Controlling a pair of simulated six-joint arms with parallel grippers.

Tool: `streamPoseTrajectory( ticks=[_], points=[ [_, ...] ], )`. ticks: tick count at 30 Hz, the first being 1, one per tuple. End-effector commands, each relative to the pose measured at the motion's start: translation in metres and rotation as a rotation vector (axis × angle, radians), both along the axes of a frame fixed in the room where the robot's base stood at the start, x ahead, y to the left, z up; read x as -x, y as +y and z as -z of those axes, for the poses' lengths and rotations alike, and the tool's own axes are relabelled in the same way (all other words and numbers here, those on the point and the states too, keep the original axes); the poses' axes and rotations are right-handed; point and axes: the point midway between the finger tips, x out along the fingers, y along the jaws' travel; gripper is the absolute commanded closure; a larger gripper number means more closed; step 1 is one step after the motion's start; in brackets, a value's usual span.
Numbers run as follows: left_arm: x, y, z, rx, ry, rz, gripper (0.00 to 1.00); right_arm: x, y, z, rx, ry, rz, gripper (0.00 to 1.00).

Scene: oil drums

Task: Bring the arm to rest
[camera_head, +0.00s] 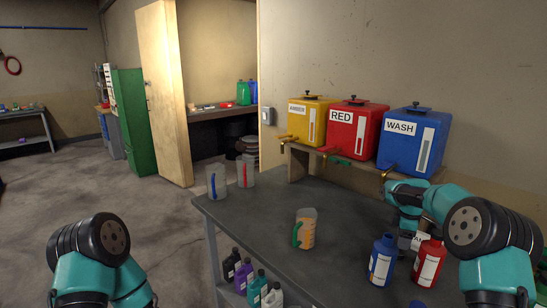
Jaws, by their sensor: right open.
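My right arm comes in from the right edge and reaches over the right part of the dark grey table (275,208). My right gripper (405,232) points down behind a blue bottle (382,262) and a red bottle (429,265). It is open; its fingertips are largely hidden by the bottles, and I see nothing held in it. A white label shows between the bottles, close to the gripper; I cannot tell whether they touch. My left arm shows only as links at the lower left; its gripper is out of view.
Yellow (308,118), red (352,128) and blue (412,140) drums with taps stand on a wooden shelf (298,165). A jug with orange contents (306,231) stands mid-table. Two clear jugs (216,182) stand at the far left corner. The table's left-middle is clear.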

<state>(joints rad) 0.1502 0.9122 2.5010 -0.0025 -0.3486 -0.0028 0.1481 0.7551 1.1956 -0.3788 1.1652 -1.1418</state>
Motion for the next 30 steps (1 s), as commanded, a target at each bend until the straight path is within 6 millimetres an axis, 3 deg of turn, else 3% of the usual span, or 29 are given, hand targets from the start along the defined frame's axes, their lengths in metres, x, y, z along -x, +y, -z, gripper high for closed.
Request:
streamPoseTrajectory(
  ticks=[14,15,30],
  points=[
    [0.0,0.0,0.0,0.0,0.0,0.0,0.0,0.001,0.0,0.076,-0.001,0.002,0.001,0.35],
    [0.0,0.0,0.0,0.0,0.0,0.0,0.0,-0.001,0.0,0.064,0.001,-0.005,0.001,0.35],
    [0.0,0.0,0.0,0.0,0.0,0.0,0.0,0.0,0.0,-0.014,0.0,-0.003,0.0,0.35]
  ],
)
